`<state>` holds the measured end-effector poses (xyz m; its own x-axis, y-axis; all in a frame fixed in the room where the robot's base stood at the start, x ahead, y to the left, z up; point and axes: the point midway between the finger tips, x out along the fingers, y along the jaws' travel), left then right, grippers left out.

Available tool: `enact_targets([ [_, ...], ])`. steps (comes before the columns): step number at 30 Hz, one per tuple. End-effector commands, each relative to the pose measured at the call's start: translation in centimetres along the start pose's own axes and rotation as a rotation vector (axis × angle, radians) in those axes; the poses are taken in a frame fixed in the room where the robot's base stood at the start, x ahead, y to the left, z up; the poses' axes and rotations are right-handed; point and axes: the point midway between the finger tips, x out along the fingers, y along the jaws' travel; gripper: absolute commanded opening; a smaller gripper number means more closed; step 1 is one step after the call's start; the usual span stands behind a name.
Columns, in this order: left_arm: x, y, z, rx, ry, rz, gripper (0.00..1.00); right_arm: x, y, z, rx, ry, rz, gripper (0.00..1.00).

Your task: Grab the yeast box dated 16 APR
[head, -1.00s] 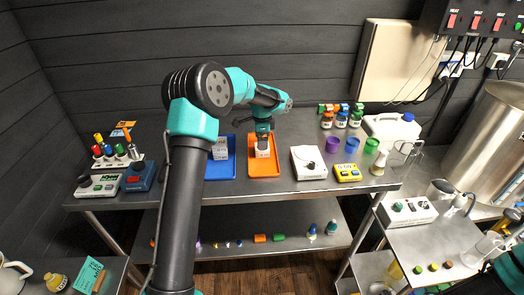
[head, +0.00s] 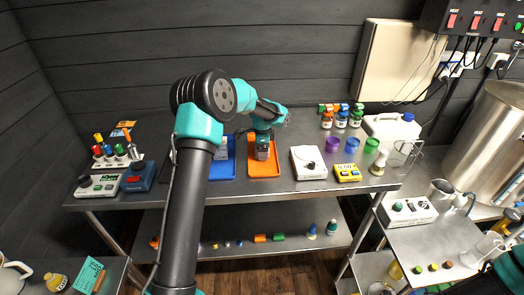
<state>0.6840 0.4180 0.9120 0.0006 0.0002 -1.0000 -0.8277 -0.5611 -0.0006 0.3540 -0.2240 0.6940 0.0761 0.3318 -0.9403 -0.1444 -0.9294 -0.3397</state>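A white box (head: 221,149) lies in the blue tray (head: 222,172), partly behind my arm. The orange tray (head: 264,171) is to its right. My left gripper (head: 262,156) points down over the orange tray. A pale box in that tray is now mostly hidden by the gripper. I cannot tell whether the fingers are open, shut or around that box. No date on either box is readable. My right gripper is not in view.
A white scale (head: 309,163) and a yellow device (head: 347,173) stand right of the orange tray. Purple, blue and green cups (head: 352,145) stand behind them. A tube rack (head: 117,158) and a blue device (head: 139,177) are at the left.

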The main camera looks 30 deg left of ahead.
Motion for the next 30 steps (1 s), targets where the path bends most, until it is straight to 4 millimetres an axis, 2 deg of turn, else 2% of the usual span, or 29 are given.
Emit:
enact_targets([
  [10, -0.03, 0.00, 0.00, 0.000, 0.000, 0.000, 0.92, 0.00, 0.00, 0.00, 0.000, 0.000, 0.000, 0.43],
  [27, -0.03, 0.01, 0.00, 0.000, 0.000, 0.000, 0.37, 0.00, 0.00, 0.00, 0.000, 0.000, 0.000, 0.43],
  [30, -0.05, 0.00, 0.00, 0.000, 0.000, 0.000, 0.37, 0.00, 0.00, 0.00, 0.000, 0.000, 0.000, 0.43],
])
